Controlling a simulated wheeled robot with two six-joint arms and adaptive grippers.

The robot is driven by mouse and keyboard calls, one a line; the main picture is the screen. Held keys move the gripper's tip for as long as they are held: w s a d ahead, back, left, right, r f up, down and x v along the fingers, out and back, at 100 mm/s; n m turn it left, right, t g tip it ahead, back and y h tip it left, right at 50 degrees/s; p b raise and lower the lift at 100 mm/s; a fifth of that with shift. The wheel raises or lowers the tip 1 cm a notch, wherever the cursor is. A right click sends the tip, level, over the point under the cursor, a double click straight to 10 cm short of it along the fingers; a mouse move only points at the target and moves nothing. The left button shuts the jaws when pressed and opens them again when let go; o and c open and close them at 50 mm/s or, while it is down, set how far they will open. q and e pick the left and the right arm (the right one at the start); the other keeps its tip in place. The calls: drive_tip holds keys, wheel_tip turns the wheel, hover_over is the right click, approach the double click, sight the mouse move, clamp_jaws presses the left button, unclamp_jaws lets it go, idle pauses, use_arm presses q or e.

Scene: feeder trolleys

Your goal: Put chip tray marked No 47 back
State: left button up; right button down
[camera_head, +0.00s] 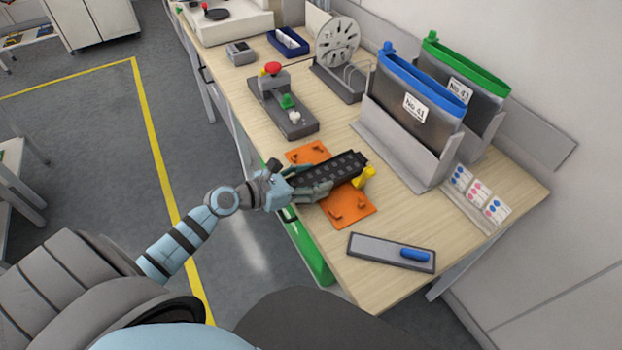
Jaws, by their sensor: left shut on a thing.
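My left gripper (312,188) is shut on a long black tray (341,167) with rows of pockets, and no number can be read on it. I take it for the chip tray. It lies over an orange plate (349,211) on the bench, and I cannot tell whether it touches the plate. A yellow piece (365,178) shows at the tray's far right end. My gripper hides part of the tray and plate. My right gripper is not in view.
A grey rack (400,150) holds a blue-topped pouch marked No 41 (418,92) and a green-topped pouch (484,93). A grey tray with a blue tool (391,252) lies near the front edge. A button box (275,82) stands behind. Bare wood (410,213) shows right of the plate.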

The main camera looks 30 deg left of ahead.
use_arm(q)
drive_tip(key=shift+s+f, duration=0.35)
drive_tip(key=shift+f, duration=0.45)
drive_tip(key=o, duration=1.4)
drive_tip(key=shift+c, duration=0.2)
drive_tip(key=shift+o, duration=0.6)
drive_tip(key=shift+w+d+f, duration=0.1)
drive_tip(key=shift+w, duration=0.1)
drive_tip(key=shift+s, duration=0.3)
drive_tip(key=v, duration=0.4)
drive_tip(key=r+v, duration=0.1)
drive_tip(key=v, duration=0.1)
drive_tip(key=shift+a+r, duration=0.15)
drive_tip(key=shift+a, duration=0.25)
drive_tip(key=shift+s+a+r, duration=0.1)
drive_tip(key=shift+s+r, duration=0.2)
drive_tip(key=shift+r, duration=0.05)
drive_tip(key=shift+w, duration=0.15)
